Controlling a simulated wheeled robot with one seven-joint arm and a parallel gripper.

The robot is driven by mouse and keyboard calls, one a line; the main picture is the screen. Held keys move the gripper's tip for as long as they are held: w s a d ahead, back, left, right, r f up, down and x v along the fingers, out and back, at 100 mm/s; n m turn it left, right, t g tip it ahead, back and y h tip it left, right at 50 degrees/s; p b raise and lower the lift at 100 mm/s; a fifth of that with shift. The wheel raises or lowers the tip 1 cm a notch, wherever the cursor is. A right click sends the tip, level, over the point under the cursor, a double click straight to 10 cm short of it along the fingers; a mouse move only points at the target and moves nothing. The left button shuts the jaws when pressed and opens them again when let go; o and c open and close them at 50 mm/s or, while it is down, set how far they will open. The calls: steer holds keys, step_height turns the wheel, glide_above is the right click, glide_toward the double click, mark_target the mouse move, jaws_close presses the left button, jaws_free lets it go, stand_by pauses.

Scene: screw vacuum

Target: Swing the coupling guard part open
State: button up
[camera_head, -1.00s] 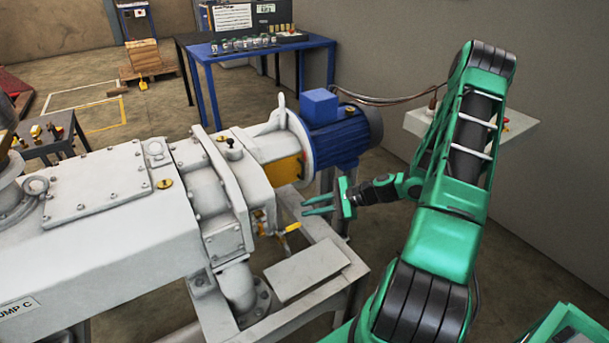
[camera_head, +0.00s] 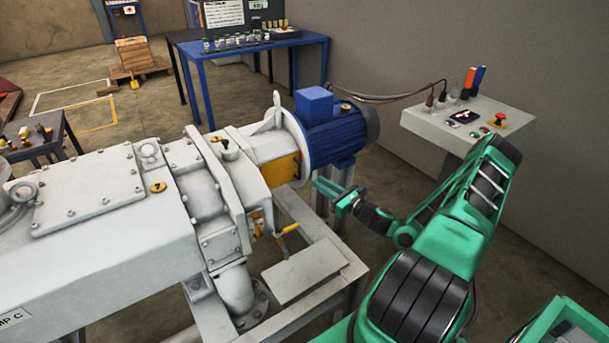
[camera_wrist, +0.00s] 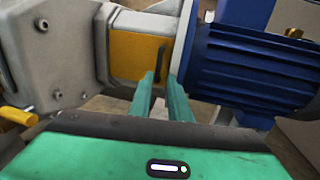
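The coupling guard (camera_head: 281,171) is a yellow panel between the pale grey pump housing and the blue motor. It looks closed. In the wrist view the yellow guard (camera_wrist: 132,55) fills the upper middle, with a dark upright handle (camera_wrist: 162,62) near its right edge. My gripper (camera_head: 317,183) is just right of the guard at about its height. In the wrist view my gripper (camera_wrist: 163,82) has its two green fingers apart, pointing at the guard on either side of the handle's lower end. Nothing is held. Whether the fingers touch the guard cannot be told.
The blue motor (camera_head: 338,135) and its pale flange stand close beside my gripper. A yellow-handled valve (camera_head: 287,230) sits below the guard. A grey frame plate (camera_head: 305,274) lies beneath. A control console (camera_head: 470,122) with a red button stands at the right wall.

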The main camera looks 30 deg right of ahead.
steer(key=x, duration=0.8)
steer(key=shift+w+a, duration=0.15)
steer(key=shift+w, duration=0.2)
